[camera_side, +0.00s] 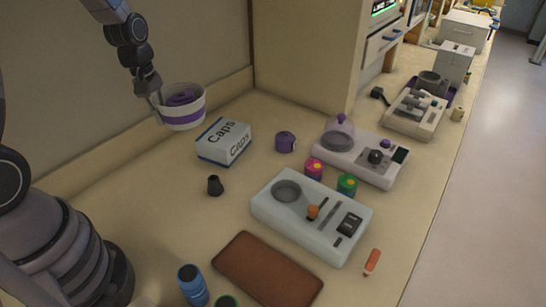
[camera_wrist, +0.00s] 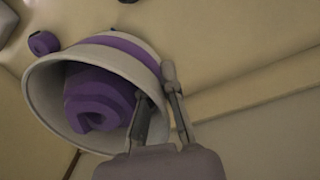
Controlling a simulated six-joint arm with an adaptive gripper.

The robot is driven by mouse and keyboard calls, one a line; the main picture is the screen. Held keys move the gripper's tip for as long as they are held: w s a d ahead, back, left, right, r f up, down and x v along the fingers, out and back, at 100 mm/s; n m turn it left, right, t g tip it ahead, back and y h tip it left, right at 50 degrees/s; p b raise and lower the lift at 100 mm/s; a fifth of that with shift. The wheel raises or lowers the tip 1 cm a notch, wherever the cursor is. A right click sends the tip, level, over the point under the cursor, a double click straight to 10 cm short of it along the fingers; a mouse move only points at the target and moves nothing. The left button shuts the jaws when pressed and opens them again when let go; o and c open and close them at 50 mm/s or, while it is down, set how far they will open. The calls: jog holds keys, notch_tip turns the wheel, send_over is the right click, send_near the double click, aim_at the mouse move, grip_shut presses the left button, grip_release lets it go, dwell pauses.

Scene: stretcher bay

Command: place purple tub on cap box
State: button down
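The purple tub (camera_side: 183,119) is a white tub with a purple band, and a purple coiled thing (camera_wrist: 98,98) lies inside it. My gripper (camera_side: 157,106) is shut on the tub's wall at its left side, holding it in the air in front of the back wall. In the wrist view my gripper (camera_wrist: 160,92) has one finger inside the rim and one outside, and the tub's mouth (camera_wrist: 45,105) faces the camera at a tilt. The cap box (camera_side: 224,142), white and blue and lettered "Caps", rests on the counter below and right of the tub. Its top looks bare.
A small purple pot (camera_side: 286,141) stands right of the box and shows in the wrist view (camera_wrist: 43,42). A black cone-shaped piece (camera_side: 215,185) stands in front of the box. Grey devices (camera_side: 312,222) and a brown pad (camera_side: 268,270) lie farther right and nearer. The counter left of the box is clear.

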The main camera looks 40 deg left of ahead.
jog(key=shift+w+d+r, duration=0.1)
jog(key=shift+d, duration=0.05)
jog(key=shift+w+n, duration=0.3)
jog(key=shift+w, duration=0.05)
jog(key=w+f, duration=0.1)
jog(key=w, duration=0.1)
jog(key=w+a+f, duration=0.1)
jog(key=w, duration=0.2)
jog(key=w+f, duration=0.2)
jog(key=w, duration=0.1)
jog(key=shift+a, duration=0.4)
send_over(210, 139)
jog(key=s, duration=0.1)
notch_tip(210, 139, down, 5)
jog(key=shift+w+a+f, duration=0.1)
jog(key=shift+w+f, duration=0.25)
jog(key=shift+f, duration=1.6)
jog(key=shift+f, duration=0.15)
jog(key=c, duration=1.3)
grip_release()
jog(key=shift+o, duration=0.3)
